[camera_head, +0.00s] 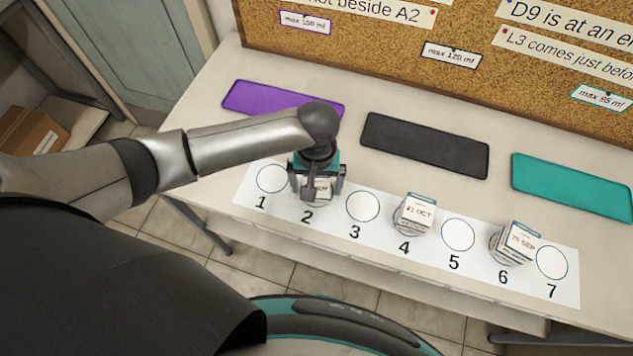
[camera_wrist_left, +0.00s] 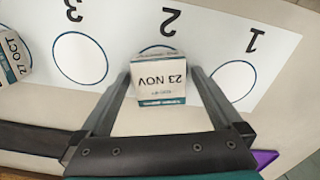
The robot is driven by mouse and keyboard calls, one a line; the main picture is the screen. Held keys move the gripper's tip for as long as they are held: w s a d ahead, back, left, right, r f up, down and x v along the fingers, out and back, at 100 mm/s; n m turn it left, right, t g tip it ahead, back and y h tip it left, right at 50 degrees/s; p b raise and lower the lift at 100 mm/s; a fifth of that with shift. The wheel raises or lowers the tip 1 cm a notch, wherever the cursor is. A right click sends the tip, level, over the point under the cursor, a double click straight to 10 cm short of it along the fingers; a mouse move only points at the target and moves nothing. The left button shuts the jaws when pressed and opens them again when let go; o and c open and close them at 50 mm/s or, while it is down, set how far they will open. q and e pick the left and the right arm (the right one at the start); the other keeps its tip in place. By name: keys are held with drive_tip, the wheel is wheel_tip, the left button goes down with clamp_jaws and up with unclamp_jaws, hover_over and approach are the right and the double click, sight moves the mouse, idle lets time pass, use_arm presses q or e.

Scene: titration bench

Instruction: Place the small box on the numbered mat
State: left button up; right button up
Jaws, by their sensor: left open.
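The white numbered mat (camera_head: 378,240) lies along the front of the bench, with circles marked 1 to 7. A small box (camera_wrist_left: 160,80) labelled 23 NOV is at circle 2, covering most of that circle. My left gripper (camera_head: 317,190) is over circle 2 and partly hides this box in the head view. In the left wrist view the open fingers (camera_wrist_left: 161,90) stand on either side of the box. Whether they touch it I cannot tell. Another small box (camera_head: 415,213), labelled OCT, is at circle 4, and one labelled SEP (camera_head: 514,243) is at circle 6.
Behind the mat lie a purple pad (camera_head: 260,98), a black pad (camera_head: 425,145) and a teal pad (camera_head: 570,187). A cork board (camera_head: 380,40) with paper notes stands at the back. Circles 1, 3, 5 and 7 are empty. A cardboard box (camera_head: 28,130) sits off the bench at left.

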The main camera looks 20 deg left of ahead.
sight(317, 185)
use_arm(q)
wheel_tip(317, 185, up, 12)
drive_tip(key=p, duration=0.3)
drive_tip(key=shift+r, duration=0.15)
drive_tip(key=shift+d, duration=0.1)
